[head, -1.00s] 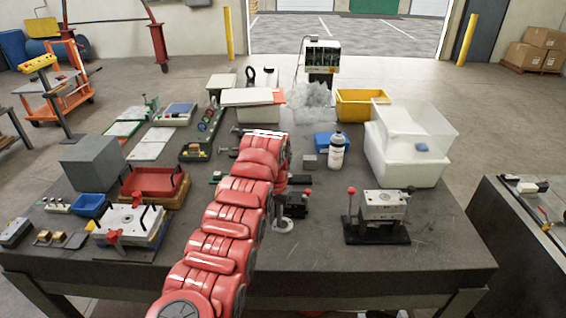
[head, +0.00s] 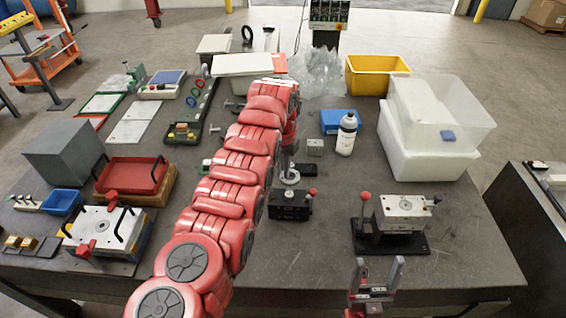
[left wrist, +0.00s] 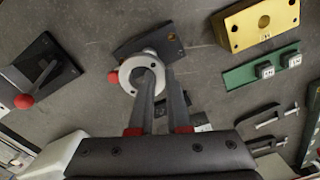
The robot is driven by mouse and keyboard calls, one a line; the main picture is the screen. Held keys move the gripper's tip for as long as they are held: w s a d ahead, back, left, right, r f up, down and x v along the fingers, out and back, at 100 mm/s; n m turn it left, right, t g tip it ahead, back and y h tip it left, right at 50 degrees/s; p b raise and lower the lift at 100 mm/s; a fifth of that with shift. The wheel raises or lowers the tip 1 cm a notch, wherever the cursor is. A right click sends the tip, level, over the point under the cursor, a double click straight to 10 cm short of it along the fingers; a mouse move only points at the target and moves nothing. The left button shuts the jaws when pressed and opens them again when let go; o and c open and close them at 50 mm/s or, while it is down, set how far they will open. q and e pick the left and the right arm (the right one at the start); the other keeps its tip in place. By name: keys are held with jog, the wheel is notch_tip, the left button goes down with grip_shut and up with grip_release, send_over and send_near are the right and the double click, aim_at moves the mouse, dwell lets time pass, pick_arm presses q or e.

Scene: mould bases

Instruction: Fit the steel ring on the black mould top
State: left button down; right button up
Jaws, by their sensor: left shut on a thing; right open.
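The steel ring (head: 289,177) is a pale flat washer-like disc, held at the tips of my left gripper (head: 290,168). The ring also shows in the left wrist view (left wrist: 127,76), between the fingertips. The black mould top (head: 290,210) is a dark block with a small steel post on top and a red knob at one side. In the left wrist view the ring overlaps the near edge of the black block (left wrist: 166,45), with the post just past it. I cannot tell how high the ring is above it. My right gripper (head: 379,264) is open and empty at the table's front edge.
A steel block (head: 405,207) on a black base with a red-knobbed lever stands to the right. A white bottle (head: 346,136), a small grey block (head: 314,147) and a white bin (head: 430,155) are behind. The table in front of the black mould is clear.

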pick_arm(q)
jog(key=shift+s+f, duration=0.15)
jog(key=shift+f, duration=0.1)
jog(key=f, duration=0.1)
jog(key=f+b, duration=0.1)
jog(key=f, duration=0.1)
jog(key=shift+w, duration=0.35)
jog(key=shift+f+b, duration=0.3)
jog(key=shift+f, duration=0.15)
jog(key=shift+s+f+b, duration=0.15)
jog(key=shift+f+b, duration=0.45)
jog(key=shift+f, duration=0.15)
jog(key=shift+f+b, duration=0.55)
jog(key=shift+b, duration=0.15)
dwell(0.4)
jog(key=shift+r+p, duration=0.5)
jog(key=shift+r, duration=0.05)
